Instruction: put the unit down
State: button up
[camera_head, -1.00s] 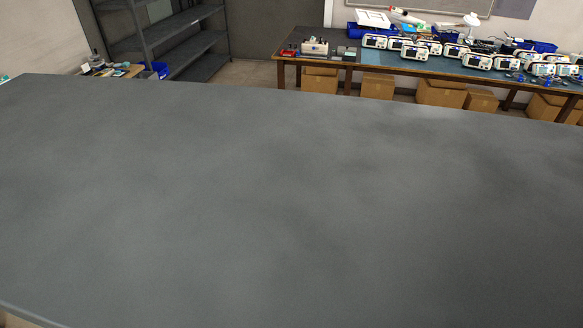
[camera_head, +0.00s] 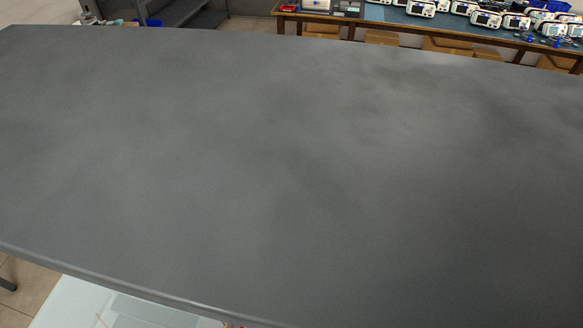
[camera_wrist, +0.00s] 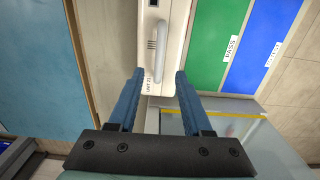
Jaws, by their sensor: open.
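In the wrist view, a white unit (camera_wrist: 175,30) with a pale grey handle (camera_wrist: 160,55) lies at the top centre. My gripper (camera_wrist: 158,76) is open, its two blue fingers apart on either side of the handle's near end. I cannot tell whether either finger touches the unit. Small dark print shows on the unit beside the handle. The unit's far end is cut off by the frame. The head view shows neither my gripper nor this unit.
A green panel marked PASS (camera_wrist: 221,40) and a blue panel (camera_wrist: 262,45) lie right of the unit. A blue surface (camera_wrist: 35,70) is at left. In the head view, a bare grey tabletop (camera_head: 290,170) fills most; a bench (camera_head: 400,27) with several monitors stands behind.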

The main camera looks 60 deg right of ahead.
jog(key=shift+r, duration=2.35)
